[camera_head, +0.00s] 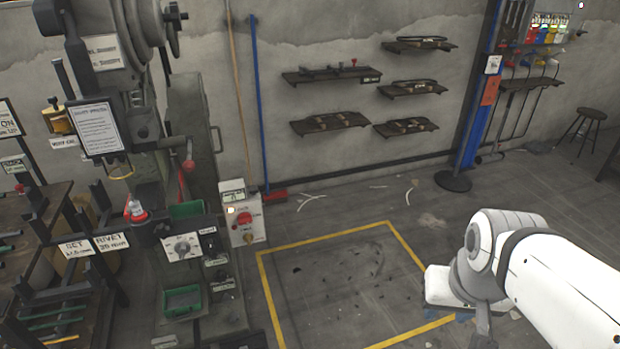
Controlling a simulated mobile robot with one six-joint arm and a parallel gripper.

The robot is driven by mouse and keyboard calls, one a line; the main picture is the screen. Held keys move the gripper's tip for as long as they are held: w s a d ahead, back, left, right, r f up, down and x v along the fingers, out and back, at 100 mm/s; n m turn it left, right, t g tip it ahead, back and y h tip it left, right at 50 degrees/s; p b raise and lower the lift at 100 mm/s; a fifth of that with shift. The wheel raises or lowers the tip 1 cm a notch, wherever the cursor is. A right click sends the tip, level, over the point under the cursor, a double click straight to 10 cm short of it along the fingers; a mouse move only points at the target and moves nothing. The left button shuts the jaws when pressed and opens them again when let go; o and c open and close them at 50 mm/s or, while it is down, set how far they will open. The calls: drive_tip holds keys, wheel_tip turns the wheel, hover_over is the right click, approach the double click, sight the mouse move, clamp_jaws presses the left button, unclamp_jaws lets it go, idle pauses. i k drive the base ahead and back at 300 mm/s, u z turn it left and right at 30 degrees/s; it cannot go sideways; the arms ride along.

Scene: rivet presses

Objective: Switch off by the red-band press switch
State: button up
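A grey rivet press (105,90) stands at the left with a paper sheet on its front. A red band on it cannot be made out clearly. A pale switch box (239,235) stands right of the press, by the wall. It has a red knob (244,218), a small lit lamp and a yellowish knob below; the labels are too small to read surely. A second panel with a grey dial (183,248) is on the press's lower front. My white arm reaches in from the lower right, well apart from the switch box.
A yellow floor outline (262,275) encloses bare floor with dark scraps between my arm and the press. A red-headed broom (273,197) leans on the wall beside the switch box. Green bins (182,301) sit low at the press. Wall shelves (330,122) hang behind.

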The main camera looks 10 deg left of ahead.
sight(243, 218)
drive_tip(key=z, duration=0.55)
drive_tip(key=k, duration=1.95)
drive_tip(key=u, duration=1.4)
drive_tip(key=i, duration=1.5)
drive_tip(key=u, duration=0.05)
